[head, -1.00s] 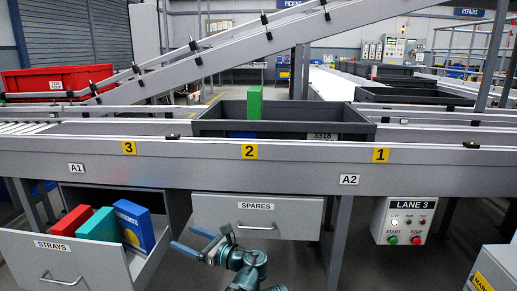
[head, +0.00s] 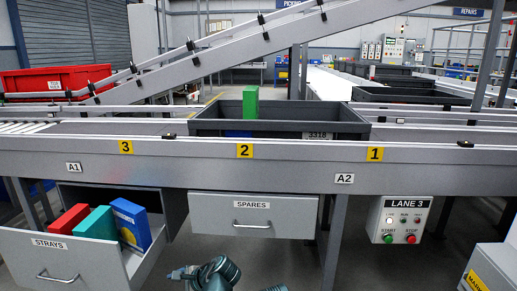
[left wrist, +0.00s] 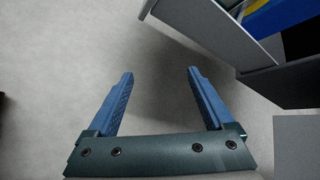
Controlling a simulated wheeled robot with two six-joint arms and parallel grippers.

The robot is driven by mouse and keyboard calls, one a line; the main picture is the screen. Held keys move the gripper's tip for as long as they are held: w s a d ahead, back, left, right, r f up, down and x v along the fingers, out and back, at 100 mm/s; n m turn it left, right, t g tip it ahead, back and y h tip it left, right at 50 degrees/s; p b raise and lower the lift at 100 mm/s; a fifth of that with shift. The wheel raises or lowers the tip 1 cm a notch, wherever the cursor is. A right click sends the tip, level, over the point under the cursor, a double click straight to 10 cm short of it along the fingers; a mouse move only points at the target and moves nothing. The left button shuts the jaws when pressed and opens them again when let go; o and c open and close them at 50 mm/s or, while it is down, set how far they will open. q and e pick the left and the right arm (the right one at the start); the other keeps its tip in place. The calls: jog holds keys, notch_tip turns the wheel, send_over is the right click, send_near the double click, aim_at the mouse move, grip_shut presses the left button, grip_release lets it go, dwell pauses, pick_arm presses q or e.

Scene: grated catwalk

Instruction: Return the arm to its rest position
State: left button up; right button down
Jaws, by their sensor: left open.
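My left arm shows at the bottom of the head view, with only part of the left gripper (head: 180,273) visible low in front of the drawers. In the left wrist view the left gripper (left wrist: 160,73) is open, its two blue fingers wide apart with only grey floor between them. It is empty and apart from the drawer, whose grey wall (left wrist: 205,35) is at the upper right. My right gripper is not in view.
The STRAYS drawer (head: 40,262) stands open, holding red (head: 68,219), teal (head: 97,224) and blue (head: 131,222) boxes. The SPARES drawer (head: 253,225) is shut. A grey tote (head: 350,128) with a green box (head: 250,102) sits on the conveyor above. The LANE 3 control box (head: 402,220) hangs at right.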

pick_arm(q)
jog(key=s+d+f+n+g+h, duration=0.3)
jog(key=s+d+f+n+h, duration=0.5)
jog(key=n, duration=0.5)
jog(key=s+d+r+m+p, duration=0.25)
jog(key=d+r+p, duration=0.25)
jog(key=r+p, duration=0.4)
jog(key=s+d+r+m+p, duration=0.2)
jog(key=s+d+r+p, duration=0.3)
jog(key=r+p, duration=0.4)
notch_tip(320, 180, up, 35)
jog(key=w+p, duration=0.1)
jog(key=p, duration=3.4)
jog(key=shift+d+r+n+g+p, duration=0.2)
jog(key=shift+d+n+g+p, duration=0.1)
jog(key=shift+d+n, duration=0.05)
jog(key=shift+c, duration=0.3)
